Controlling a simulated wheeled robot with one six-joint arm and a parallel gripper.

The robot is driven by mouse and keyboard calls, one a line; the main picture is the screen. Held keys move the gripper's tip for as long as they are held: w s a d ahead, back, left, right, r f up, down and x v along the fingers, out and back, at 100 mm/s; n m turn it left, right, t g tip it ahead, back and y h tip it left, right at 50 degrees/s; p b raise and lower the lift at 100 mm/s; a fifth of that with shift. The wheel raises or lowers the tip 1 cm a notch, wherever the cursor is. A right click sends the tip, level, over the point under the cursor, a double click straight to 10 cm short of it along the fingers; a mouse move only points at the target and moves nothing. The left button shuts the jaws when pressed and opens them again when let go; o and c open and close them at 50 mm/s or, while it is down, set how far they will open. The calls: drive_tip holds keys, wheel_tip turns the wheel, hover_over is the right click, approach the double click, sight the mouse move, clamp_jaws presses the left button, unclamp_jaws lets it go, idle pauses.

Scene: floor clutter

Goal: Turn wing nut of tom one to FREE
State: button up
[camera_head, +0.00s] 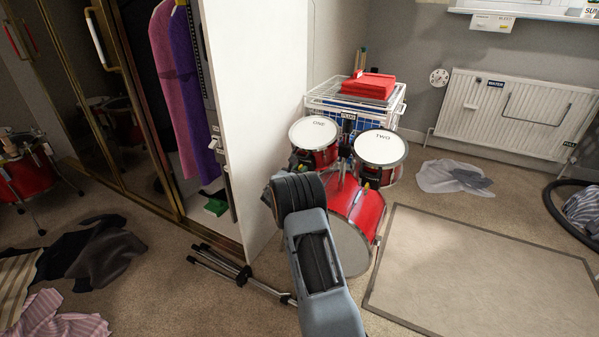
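Tom one (313,131), a red drum with a white head marked ONE, is mounted above the red bass drum (358,207). Tom two (380,148), marked TWO, is beside it on the right. A dark mount post (347,136) stands between the toms, with a small label at its top that is too small to read. Small dark fittings show at the lower left of tom one, but I cannot make out the wing nut or its setting. My grey arm reaches up in front of the bass drum and ends near tom one's lower left. My gripper is hidden behind the arm.
A white wire basket (325,103) with a red box (368,84) stands behind the toms. A white wardrobe panel (253,110) is close on the left. A folded metal stand (240,274) lies on the floor beside my arm. A mat (480,270) lies right, clothes (102,252) left.

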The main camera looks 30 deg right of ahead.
clamp_jaws()
drive_tip(key=shift+p, duration=0.3)
drive_tip(key=shift+r+n+g+p, duration=0.1)
drive_tip(key=shift+n+g+p, duration=0.2)
drive_tip(key=shift+n+p, duration=0.25)
drive_tip(key=shift+w+a+n+g+h+p, duration=0.1)
drive_tip(key=shift+w+n+g+h+p, duration=0.1)
drive_tip(key=shift+n+g+h+p, duration=0.75)
drive_tip(key=shift+f+n+g+p, duration=0.25)
drive_tip(key=shift+n+p, duration=0.5)
drive_tip(key=shift+n, duration=0.35)
drive_tip(key=shift+w+f+n+g+h+b, duration=0.1)
drive_tip(key=shift+n+g+h, duration=0.3)
drive_tip(key=shift+n, duration=0.7)
drive_tip(key=shift+w+f+n+g+h+b, duration=0.15)
drive_tip(key=shift+n+h, duration=0.35)
drive_tip(key=shift+n, duration=0.6)
drive_tip(key=shift+s+f+n+g+h+b, duration=0.1)
drive_tip(key=shift+n+g+h, duration=0.3)
drive_tip(key=shift+n, duration=0.7)
